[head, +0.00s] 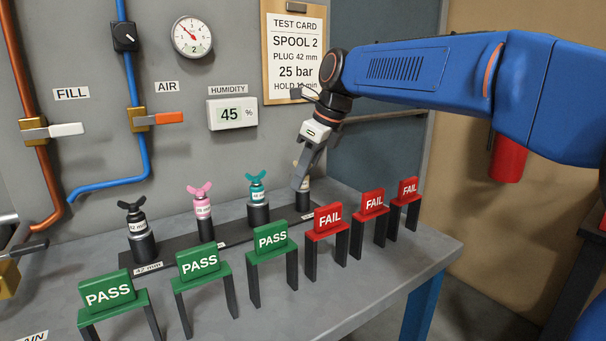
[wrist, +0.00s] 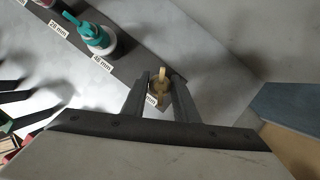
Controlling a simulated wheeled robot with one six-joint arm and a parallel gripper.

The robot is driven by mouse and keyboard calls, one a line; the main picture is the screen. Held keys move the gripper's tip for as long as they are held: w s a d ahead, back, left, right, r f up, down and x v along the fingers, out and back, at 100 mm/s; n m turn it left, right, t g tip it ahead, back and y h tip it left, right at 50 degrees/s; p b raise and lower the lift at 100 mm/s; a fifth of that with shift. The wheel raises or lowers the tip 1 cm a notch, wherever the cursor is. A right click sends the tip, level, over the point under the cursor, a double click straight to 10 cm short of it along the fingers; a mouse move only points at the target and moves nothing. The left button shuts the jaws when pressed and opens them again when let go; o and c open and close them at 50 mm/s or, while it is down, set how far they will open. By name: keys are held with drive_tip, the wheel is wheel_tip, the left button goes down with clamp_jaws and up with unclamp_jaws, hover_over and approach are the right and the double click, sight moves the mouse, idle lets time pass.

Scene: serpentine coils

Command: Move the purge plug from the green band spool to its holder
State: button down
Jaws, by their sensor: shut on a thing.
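A tan plug (wrist: 161,86) with a wing top is between the fingers of my gripper (wrist: 160,82) in the wrist view. In the head view my gripper (head: 302,178) points down at the right end of the dark holder rack (head: 232,238), and its fingers hide most of the plug. A dark cup (head: 304,202) shows directly under the plug. I cannot tell whether the plug is fully seated in it. A black plug (head: 136,220), a pink plug (head: 202,205) and a teal plug (head: 257,190) stand upright in the rack. No green band spool shows.
Green PASS signs (head: 198,262) and red FAIL signs (head: 328,218) on dark legs stand along the bench (head: 350,280) in front of the rack. The wall behind carries a test card (head: 294,60), a gauge (head: 193,37), valves and a humidity display (head: 232,113).

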drive_tip(key=c, duration=1.3)
unclamp_jaws()
drive_tip(key=shift+r, duration=0.1)
